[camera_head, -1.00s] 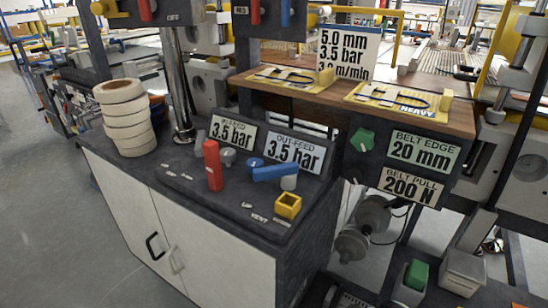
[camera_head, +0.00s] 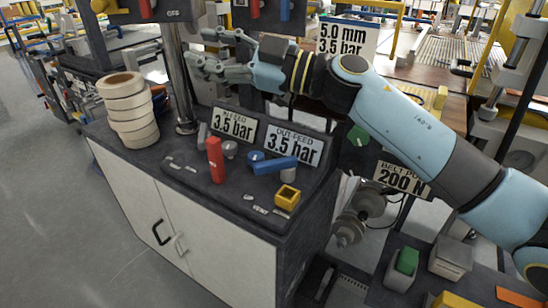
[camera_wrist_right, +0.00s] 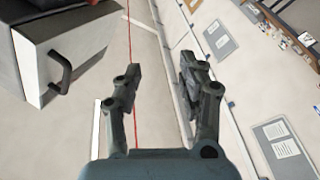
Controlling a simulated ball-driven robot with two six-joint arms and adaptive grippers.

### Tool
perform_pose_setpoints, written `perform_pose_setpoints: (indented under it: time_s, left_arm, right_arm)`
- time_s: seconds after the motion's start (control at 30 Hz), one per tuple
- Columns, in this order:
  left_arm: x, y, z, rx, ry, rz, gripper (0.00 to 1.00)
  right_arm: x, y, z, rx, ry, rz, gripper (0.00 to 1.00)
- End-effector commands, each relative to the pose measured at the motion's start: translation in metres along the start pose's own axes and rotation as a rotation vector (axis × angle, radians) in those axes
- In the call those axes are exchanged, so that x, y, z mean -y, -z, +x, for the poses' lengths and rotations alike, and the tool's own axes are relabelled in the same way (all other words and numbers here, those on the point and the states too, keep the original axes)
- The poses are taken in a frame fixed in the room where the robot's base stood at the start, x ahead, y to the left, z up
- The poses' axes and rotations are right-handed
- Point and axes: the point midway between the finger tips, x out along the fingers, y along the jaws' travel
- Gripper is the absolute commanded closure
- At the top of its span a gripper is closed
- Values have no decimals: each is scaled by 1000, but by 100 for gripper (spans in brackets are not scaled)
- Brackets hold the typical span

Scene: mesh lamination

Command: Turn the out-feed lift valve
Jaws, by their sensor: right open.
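The blue valve lever (camera_head: 275,165) lies roughly level on the dark panel, in front of the OUT-FEED 3.5 bar sign (camera_head: 293,147). The red valve lever (camera_head: 215,160) stands upright to its left, near the IN-FEED 3.5 bar sign (camera_head: 235,124). My right gripper (camera_head: 197,47) is open and empty, above and behind the panel near the metal post, clear of both levers. In the right wrist view its two fingers (camera_wrist_right: 160,68) are apart with floor beyond them. My left gripper is not in view.
A stack of cream rolls (camera_head: 128,108) stands on the cabinet's left end. The metal post (camera_head: 178,80) rises behind.

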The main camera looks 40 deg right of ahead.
Motion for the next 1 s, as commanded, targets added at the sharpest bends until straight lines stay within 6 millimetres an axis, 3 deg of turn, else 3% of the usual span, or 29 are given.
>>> perform_pose_setpoints:
  time_s: [0.07,0.2,0.33,0.5,0.67,1.0]
  left_arm:
    - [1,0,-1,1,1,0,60]
    - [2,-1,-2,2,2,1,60]
    - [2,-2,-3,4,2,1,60]
    - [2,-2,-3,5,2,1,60]
    - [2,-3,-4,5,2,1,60]
    - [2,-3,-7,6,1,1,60]
  right_arm:
    - [22,-19,3,69,260,-24,60]
    - [42,-77,-33,379,648,24,60]
    - [31,-117,-85,717,832,116,60]
    - [13,-135,-131,995,905,208,60]
    - [18,-144,-139,1057,916,236,60]
    - [67,-185,-127,1052,918,235,60]
